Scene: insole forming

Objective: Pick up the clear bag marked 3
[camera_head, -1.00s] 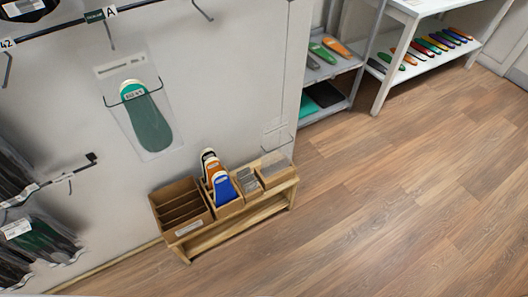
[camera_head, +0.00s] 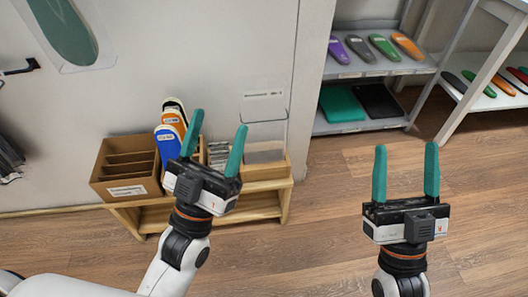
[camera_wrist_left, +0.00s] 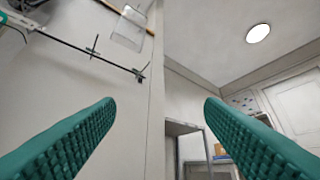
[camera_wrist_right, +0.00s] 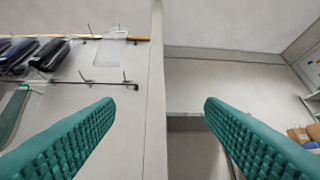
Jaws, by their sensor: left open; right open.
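No number 3 is readable on any bag. In the head view, a clear bag (camera_head: 66,32) with a teal insole inside hangs on the grey wall at the top left, cut off by the frame. A clear, empty-looking bag (camera_wrist_left: 128,30) hangs near the top in the left wrist view, and one (camera_wrist_right: 102,48) also shows in the right wrist view. My left gripper (camera_head: 217,120) is open and empty, seen in front of the wooden bench. My right gripper (camera_head: 406,147) is open and empty, seen over the floor to its right. Both are apart from the bags.
A wooden bench (camera_head: 265,203) by the wall carries a brown divided box (camera_head: 125,180), upright insoles (camera_head: 168,143) and small trays. A grey shelf (camera_head: 350,127) with several insoles stands behind at the right, beside a white shelf (camera_head: 470,97). The wood floor (camera_head: 320,240) is clear.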

